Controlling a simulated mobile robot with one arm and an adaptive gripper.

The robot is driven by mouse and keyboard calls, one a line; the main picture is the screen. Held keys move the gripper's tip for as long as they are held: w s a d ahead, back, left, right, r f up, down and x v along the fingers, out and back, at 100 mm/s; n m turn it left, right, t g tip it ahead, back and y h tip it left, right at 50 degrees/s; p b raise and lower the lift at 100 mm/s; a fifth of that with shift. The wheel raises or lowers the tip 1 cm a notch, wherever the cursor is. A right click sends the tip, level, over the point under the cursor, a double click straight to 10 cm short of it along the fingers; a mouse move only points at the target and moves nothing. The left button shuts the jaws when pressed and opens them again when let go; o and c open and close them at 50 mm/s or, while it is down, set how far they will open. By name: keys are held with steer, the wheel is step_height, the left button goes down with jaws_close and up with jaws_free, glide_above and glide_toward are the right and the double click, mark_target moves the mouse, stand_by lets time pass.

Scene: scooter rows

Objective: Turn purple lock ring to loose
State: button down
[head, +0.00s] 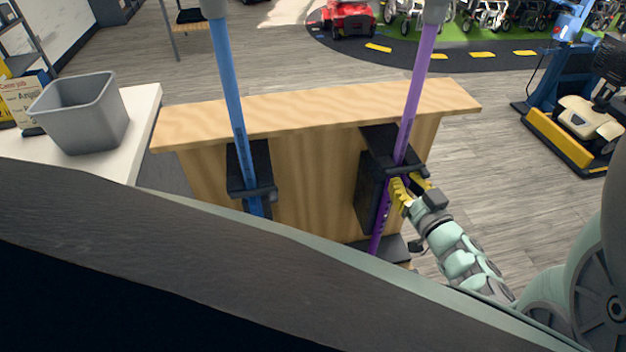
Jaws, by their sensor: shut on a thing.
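A purple pole (420,75) stands slightly tilted in a black holder (388,148) on the right of the wooden stand. Its lower part, with a row of dark holes (380,222), shows below the holder's clip. My gripper (404,188) has yellow fingers shut around or against the purple pole just below the clip. The purple lock ring cannot be made out apart from the fingers, which cover that spot. Its setting, locked or loose, cannot be told.
A blue pole (230,85) stands in a similar black holder (241,180) on the left. The wooden stand (300,108) is between them. A grey bin (82,112) sits on a white table at left. A blue and yellow machine (560,135) stands at right; open floor lies between.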

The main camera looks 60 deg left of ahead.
steer(key=n+g, duration=0.1)
steer(key=g, duration=0.1)
steer(key=w+n+g, duration=0.1)
steer(key=g, duration=0.1)
steer(key=shift+a+n+y, duration=0.1)
steer(key=shift+n+y, duration=0.2)
steer(key=g+b, duration=0.1)
steer(key=n+g+b, duration=0.2)
steer(key=shift+w+f, duration=0.3)
steer(key=shift+w, duration=0.05)
steer(key=n+g+b, duration=0.1)
steer(key=b, duration=0.1)
steer(key=g+b, duration=0.2)
steer(key=shift+w+f+n+h, duration=0.1)
steer(key=shift+w+n+h, duration=0.2)
steer(key=shift+n+h, duration=0.1)
steer(key=g+b, duration=0.1)
steer(key=n+b, duration=0.1)
steer(key=b, duration=0.1)
steer(key=g+h+b, duration=0.1)
steer(key=b, duration=0.1)
steer(key=shift+w+a+r+n+g, duration=0.15)
steer(key=shift+w+r+n+g, duration=0.15)
steer(key=shift+n, duration=0.1)
steer(key=shift+r+g+b, duration=0.1)
steer(key=shift+g+b, duration=0.2)
steer(key=shift+b, duration=0.05)
steer(key=c, duration=0.9)
jaws_free()
steer(key=shift+c, duration=0.2)
